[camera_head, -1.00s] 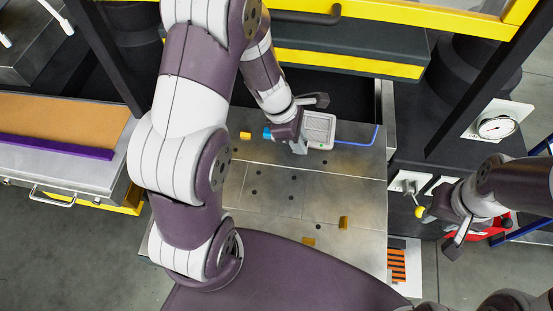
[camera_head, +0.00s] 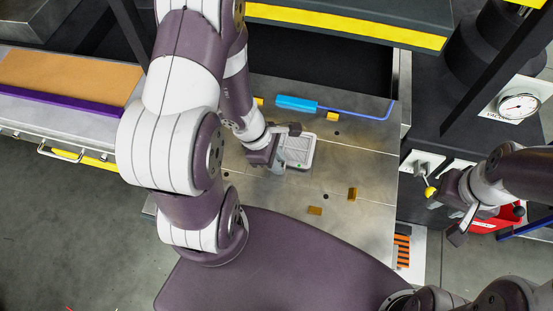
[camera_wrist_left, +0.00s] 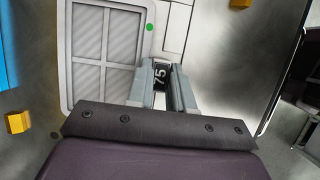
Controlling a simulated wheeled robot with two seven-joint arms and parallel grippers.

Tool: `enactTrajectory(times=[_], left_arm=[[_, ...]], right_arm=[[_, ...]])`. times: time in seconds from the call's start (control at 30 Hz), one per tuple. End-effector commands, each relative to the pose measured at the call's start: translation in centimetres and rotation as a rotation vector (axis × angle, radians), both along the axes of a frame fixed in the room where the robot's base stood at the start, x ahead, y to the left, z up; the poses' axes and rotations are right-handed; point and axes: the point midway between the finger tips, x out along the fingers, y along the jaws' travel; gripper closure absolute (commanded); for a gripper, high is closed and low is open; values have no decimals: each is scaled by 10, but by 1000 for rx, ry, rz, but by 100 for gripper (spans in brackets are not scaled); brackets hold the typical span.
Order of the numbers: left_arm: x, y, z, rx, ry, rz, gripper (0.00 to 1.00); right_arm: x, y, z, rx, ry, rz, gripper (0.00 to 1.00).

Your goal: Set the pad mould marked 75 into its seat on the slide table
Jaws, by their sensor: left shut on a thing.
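The pad mould (camera_head: 300,150) is a pale grey rectangular frame with mesh panels, over the slide table (camera_head: 370,165). My left gripper (camera_head: 281,160) is shut on its near edge. In the left wrist view the mould (camera_wrist_left: 103,50) shows a green dot at a corner, and a black label reading 75 lies between my left fingers (camera_wrist_left: 162,88). I cannot tell whether it touches the table. Yellow blocks (camera_head: 352,193) (camera_head: 314,210) stand on the table nearer to me. My right gripper (camera_head: 452,212) is by a yellow-knobbed lever at the right; its fingers are unclear.
A blue bar (camera_head: 296,103) with a thin blue rod lies along the table's far side. Small dark holes dot the table. A pressure gauge (camera_head: 518,107) and a red object (camera_head: 497,220) are at the right. A drawer cabinet with an orange-brown top (camera_head: 70,78) is at the left.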

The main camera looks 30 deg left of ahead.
Motion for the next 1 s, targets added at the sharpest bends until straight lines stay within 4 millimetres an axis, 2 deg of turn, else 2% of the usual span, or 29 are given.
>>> enactTrajectory(times=[0.1, 0.13, 0.2, 0.47, 0.63, 0.9, 1.0], left_arm=[[0, 0, -5, 0, -1, -1, 100], [0, 0, -5, 0, 0, -1, 76], [0, 0, -4, 0, 0, -1, 54], [0, 0, -3, 0, 0, 0, 54], [0, 3, 11, 1, -3, 1, 54], [-6, 29, 77, 3, -4, 3, 54], [-8, 37, 96, 3, -3, 2, 54]], right_arm=[[0, 0, -6, 0, 0, 0, 64], [0, 0, -5, 0, 0, 0, 64], [0, 0, -4, 0, 0, 0, 64], [0, 0, -4, 0, 0, 0, 64], [0, 0, 5, 0, 0, 0, 64], [0, 0, 31, 0, 0, 0, 64], [0, 0, 37, 0, 0, 0, 64]])
